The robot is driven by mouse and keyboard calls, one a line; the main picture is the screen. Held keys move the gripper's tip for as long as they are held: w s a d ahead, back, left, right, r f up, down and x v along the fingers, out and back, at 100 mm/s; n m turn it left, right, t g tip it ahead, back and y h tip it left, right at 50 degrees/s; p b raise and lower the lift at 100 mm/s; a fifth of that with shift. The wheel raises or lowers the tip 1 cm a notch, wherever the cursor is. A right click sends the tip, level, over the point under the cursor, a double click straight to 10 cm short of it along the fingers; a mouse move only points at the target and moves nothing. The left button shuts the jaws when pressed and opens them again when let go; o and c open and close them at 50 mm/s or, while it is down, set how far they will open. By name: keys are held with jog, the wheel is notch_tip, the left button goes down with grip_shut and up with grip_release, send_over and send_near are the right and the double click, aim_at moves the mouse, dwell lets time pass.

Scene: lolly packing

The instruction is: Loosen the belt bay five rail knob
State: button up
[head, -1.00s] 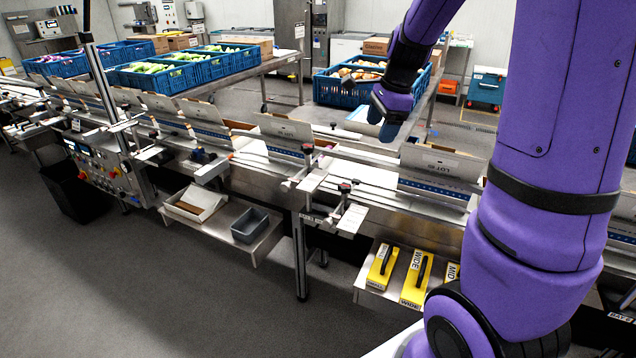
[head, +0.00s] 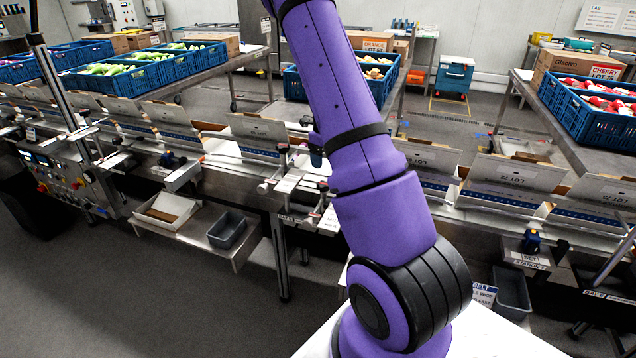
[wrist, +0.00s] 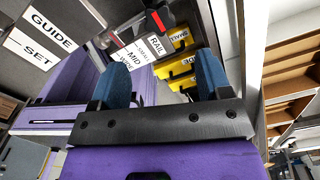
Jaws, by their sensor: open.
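In the wrist view, a black rail knob (wrist: 153,4) shows at the top edge, beside a metal clamp with a red end (wrist: 117,40). A RAIL label and a SMALL, MID, WIDE scale plate (wrist: 137,56) lie near it. Which bay this is cannot be read. My gripper (wrist: 165,80) is open, its two blue fingers apart with nothing between them. The knob lies beyond the fingertips, and no contact shows. In the head view my arm hides most of the gripper; a blue finger (head: 316,157) shows just left of the arm, over the belt line.
Yellow blocks (wrist: 181,41) sit beyond the scale plate. A GUIDE SET sign (wrist: 52,28) is at left. Along the belt stand open cartons (head: 258,127) and rail posts. A shelf with a grey bin (head: 227,230) hangs in front. Blue crates (head: 590,123) stand behind. The floor at front left is clear.

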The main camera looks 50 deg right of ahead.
aim_at(323, 186)
notch_tip(323, 186, down, 10)
jog(key=shift+r, duration=0.15)
dwell(0.4)
jog(key=c, duration=0.9)
